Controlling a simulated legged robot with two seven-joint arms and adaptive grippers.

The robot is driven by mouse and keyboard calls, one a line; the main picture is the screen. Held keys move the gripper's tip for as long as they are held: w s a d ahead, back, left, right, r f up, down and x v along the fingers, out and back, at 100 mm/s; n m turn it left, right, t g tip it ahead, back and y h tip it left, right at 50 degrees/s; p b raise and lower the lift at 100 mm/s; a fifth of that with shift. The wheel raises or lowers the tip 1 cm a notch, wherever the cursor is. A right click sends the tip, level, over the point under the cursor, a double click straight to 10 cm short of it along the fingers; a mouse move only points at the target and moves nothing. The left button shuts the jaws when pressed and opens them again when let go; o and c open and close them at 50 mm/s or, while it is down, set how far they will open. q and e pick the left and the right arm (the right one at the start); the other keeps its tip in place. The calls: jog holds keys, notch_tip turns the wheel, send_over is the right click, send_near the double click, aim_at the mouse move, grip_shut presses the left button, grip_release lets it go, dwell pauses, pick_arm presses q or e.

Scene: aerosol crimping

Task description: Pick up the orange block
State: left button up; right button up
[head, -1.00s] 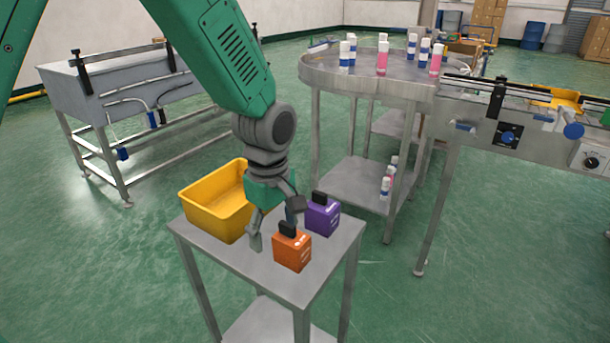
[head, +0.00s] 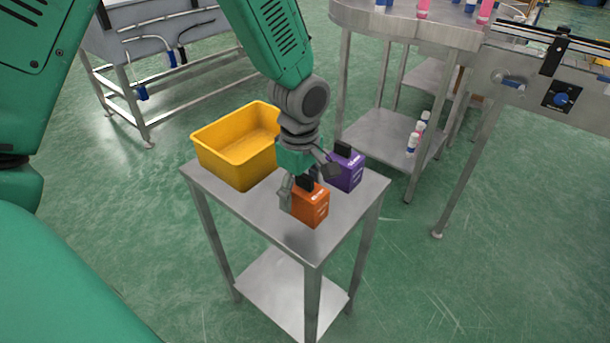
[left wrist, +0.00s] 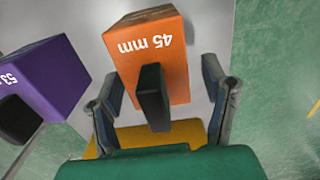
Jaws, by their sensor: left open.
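The orange block (head: 311,206) stands on the small steel table (head: 262,212), near its front edge. It has a black handle on top, and in the left wrist view the orange block (left wrist: 150,62) reads "45 mm". My left gripper (head: 306,184) is open at the orange block, with a finger on either side of the black handle. In the left wrist view, the handle (left wrist: 153,97) lies between the open fingers of my left gripper (left wrist: 162,100). I cannot tell whether the fingers touch it. My right gripper is not in view.
A purple block (head: 346,172) with a black handle stands close behind and right of the orange one. A yellow bin (head: 222,155) sits on the table's left part. A round steel table (head: 400,30) with bottles and a conveyor (head: 545,75) stand further right.

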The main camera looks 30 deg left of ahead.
pick_arm(q)
jog(key=shift+f, duration=0.9)
jog(key=shift+d, duration=0.15)
jog(key=shift+d+r, duration=0.1)
jog(key=shift+d, duration=0.4)
jog(key=shift+a, duration=0.2)
jog(key=c, duration=1.2)
jog(key=shift+a, duration=0.15)
jog(key=shift+c, duration=1.2)
jog(key=shift+a, duration=0.15)
jog(key=shift+r, duration=0.15)
jog(key=shift+d+r+p, duration=0.25)
jog(key=shift+r+p, duration=0.55)
jog(key=shift+p, duration=0.15)
jog(key=shift+a+r+p, duration=0.15)
jog(key=shift+r+p, duration=0.5)
jog(key=shift+p, duration=0.05)
jog(key=shift+r+p, duration=3.1)
jog(key=shift+p, duration=0.2)
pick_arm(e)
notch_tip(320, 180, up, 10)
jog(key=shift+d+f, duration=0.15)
